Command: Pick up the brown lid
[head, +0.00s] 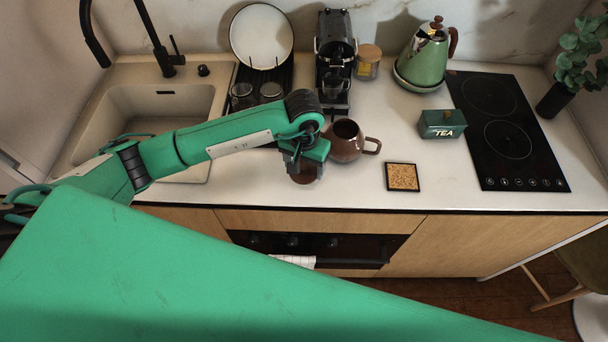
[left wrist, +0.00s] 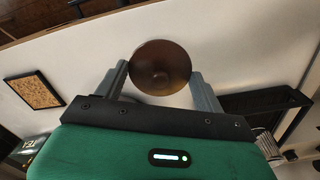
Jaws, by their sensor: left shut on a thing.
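The brown lid (left wrist: 160,66) is a round disc with a small knob at its centre. In the left wrist view it sits between the two fingers of my left gripper (left wrist: 160,84), which is shut on it. In the head view my left gripper (head: 304,170) points down near the counter's front edge, and part of the brown lid (head: 303,178) shows below it. I cannot tell whether the lid touches the counter. A brown teapot (head: 346,142) with an open top stands just right of the gripper. My right gripper is not in view.
A cork coaster (head: 403,177) and a green tea box (head: 442,124) are to the right, before the black hob (head: 508,130). A coffee machine (head: 334,60), a glass jar (head: 367,62) and a green kettle (head: 426,54) stand behind. The sink (head: 150,112) is left.

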